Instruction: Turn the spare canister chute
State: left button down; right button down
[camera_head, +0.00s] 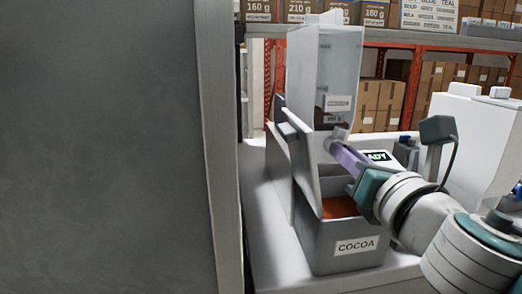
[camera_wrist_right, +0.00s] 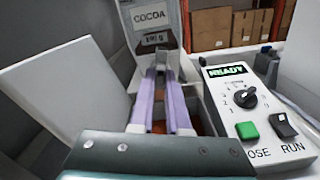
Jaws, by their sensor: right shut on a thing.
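A tall clear-walled canister (camera_head: 340,70) stands at the back of the counter, with brown contents low inside. In the right wrist view its COCOA label (camera_wrist_right: 150,17) faces me. A small grey chute (camera_head: 338,132) sticks out at its bottom front. My right gripper (camera_head: 335,145) reaches it from the right, its purple fingers shut on the chute; the fingertips (camera_wrist_right: 159,72) meet there in the wrist view and partly hide it. Below is a grey COCOA bin (camera_head: 322,245) with orange-brown powder inside and its lid (camera_head: 301,150) tilted up. My left gripper is not in view.
A control box (camera_wrist_right: 250,100) reading READY, with a dial, a green button and a RUN switch, stands right of the fingers. White housings (camera_head: 480,135) stand further right. A large grey panel (camera_head: 100,150) fills the left. Shelves with boxes are behind.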

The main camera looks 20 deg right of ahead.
jog(key=m, duration=2)
jog(key=shift+d+f+m+p, duration=0.1)
jog(key=shift+f+m+p, duration=0.1)
jog(key=shift+m+p, duration=0.15)
dwell(0.3)
jog(key=c, duration=0.9)
grip_release()
jog(key=shift+s, duration=0.1)
jog(key=shift+v, duration=4.9)
